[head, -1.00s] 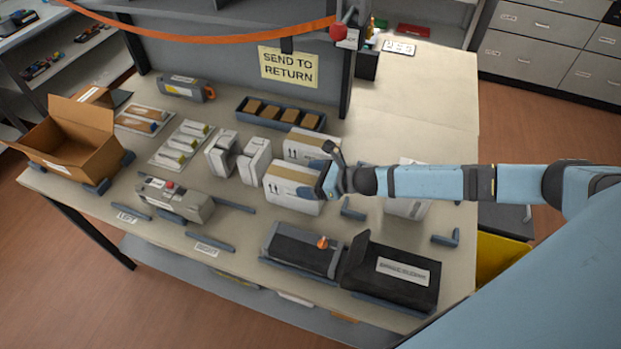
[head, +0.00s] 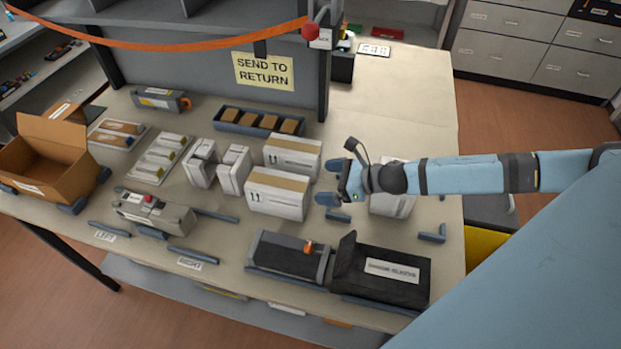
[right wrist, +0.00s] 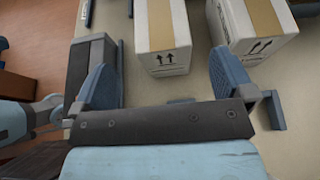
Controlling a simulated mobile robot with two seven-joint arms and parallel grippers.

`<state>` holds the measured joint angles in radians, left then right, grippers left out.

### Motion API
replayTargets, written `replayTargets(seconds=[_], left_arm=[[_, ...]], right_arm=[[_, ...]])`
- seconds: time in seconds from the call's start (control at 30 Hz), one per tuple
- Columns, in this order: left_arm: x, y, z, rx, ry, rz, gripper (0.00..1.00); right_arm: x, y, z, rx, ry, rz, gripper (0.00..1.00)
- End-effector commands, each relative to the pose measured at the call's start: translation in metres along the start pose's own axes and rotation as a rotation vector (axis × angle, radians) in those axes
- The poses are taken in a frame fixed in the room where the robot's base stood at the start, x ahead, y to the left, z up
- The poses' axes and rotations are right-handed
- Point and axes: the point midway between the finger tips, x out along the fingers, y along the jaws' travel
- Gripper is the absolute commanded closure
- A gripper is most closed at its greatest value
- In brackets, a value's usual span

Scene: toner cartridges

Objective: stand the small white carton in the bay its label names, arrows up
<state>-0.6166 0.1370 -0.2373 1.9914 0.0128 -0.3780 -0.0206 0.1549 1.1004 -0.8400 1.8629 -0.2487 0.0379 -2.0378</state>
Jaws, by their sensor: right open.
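Two white cartons with brown tape and up arrows stand side by side mid-table: a front carton (head: 277,200) and a rear carton (head: 291,157). A third white box (head: 392,206) is partly hidden behind my right arm. I cannot tell which is the task's small one. My right gripper (head: 329,182) is open and empty, just right of the front carton and apart from it. In the right wrist view both taped cartons, the front one (right wrist: 163,50) and the rear one (right wrist: 262,42), lie beyond the open fingers, arrows upright. My left gripper is not in view.
Blue rails with a LEFT label (head: 105,236) and a RIGHT label (head: 190,263) line the front edge. A grey cartridge (head: 153,212) lies behind them. Black units (head: 380,275) stand front right. An open brown box (head: 45,160) is at left.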

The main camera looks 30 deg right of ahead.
Motion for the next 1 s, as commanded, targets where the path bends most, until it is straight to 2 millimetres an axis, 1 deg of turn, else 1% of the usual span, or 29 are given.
replayTargets(seconds=[0.1, 0.23, 1.0], left_arm=[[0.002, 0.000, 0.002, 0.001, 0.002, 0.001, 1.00], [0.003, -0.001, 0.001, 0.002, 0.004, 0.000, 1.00], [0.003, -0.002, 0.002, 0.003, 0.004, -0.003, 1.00]], right_arm=[[-0.011, 0.001, -0.001, 0.000, 0.001, 0.001, 0.00], [-0.017, 0.000, 0.000, -0.001, 0.000, 0.001, 0.00], [-0.017, 0.000, 0.001, -0.001, 0.000, 0.001, 0.00]])
